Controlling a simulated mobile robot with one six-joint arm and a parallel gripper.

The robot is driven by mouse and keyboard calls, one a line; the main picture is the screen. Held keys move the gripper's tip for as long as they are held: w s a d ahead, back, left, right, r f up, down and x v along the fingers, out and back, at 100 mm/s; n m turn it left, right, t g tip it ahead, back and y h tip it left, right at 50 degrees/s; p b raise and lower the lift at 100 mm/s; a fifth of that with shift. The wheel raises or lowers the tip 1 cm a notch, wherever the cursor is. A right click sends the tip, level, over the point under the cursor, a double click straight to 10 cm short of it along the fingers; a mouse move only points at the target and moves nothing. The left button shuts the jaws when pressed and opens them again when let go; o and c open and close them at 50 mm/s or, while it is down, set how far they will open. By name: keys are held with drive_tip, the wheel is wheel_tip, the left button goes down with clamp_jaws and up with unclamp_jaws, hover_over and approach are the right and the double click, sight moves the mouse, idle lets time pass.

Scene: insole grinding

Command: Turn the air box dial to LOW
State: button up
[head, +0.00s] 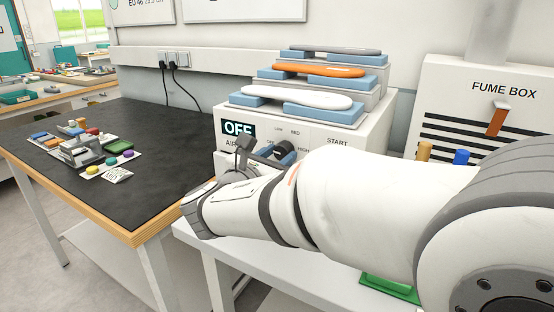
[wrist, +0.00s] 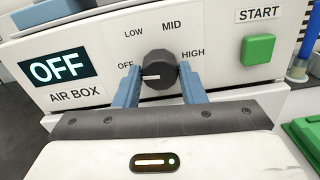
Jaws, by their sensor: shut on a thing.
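The air box (head: 228,160) is a white box with a dark display reading OFF (wrist: 56,67). Its dark round dial (wrist: 159,71) sits among the printed labels OFF, LOW, MID and HIGH in the wrist view. The dial's white mark points left, toward the OFF label (wrist: 125,65). The LOW label (wrist: 133,33) is at its upper left. My gripper (wrist: 160,76) is shut on the dial, with one blue finger on each side. In the head view the dial (head: 286,149) is partly hidden by my gripper.
A green START button (wrist: 258,49) is to the dial's right. Insoles, one orange (head: 320,71), rest on blue blocks on top of the box. The fume box (head: 480,80) stands at right. A black-topped table (head: 110,205) with small items is at left.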

drive_tip(key=m+b, duration=0.6)
drive_tip(key=b, duration=0.1)
drive_tip(key=shift+f, duration=0.35)
drive_tip(key=m+b, duration=0.3)
drive_tip(key=b, duration=0.1)
drive_tip(key=shift+r+m, duration=0.1)
drive_tip(key=shift+m, duration=0.2)
drive_tip(key=shift+r+m+b, duration=0.1)
drive_tip(key=shift+m+b, duration=0.4)
drive_tip(key=shift+r, duration=0.1)
drive_tip(key=o, duration=1)
drive_tip(key=shift+p+v, duration=0.55)
drive_tip(key=shift+v, duration=3.45)
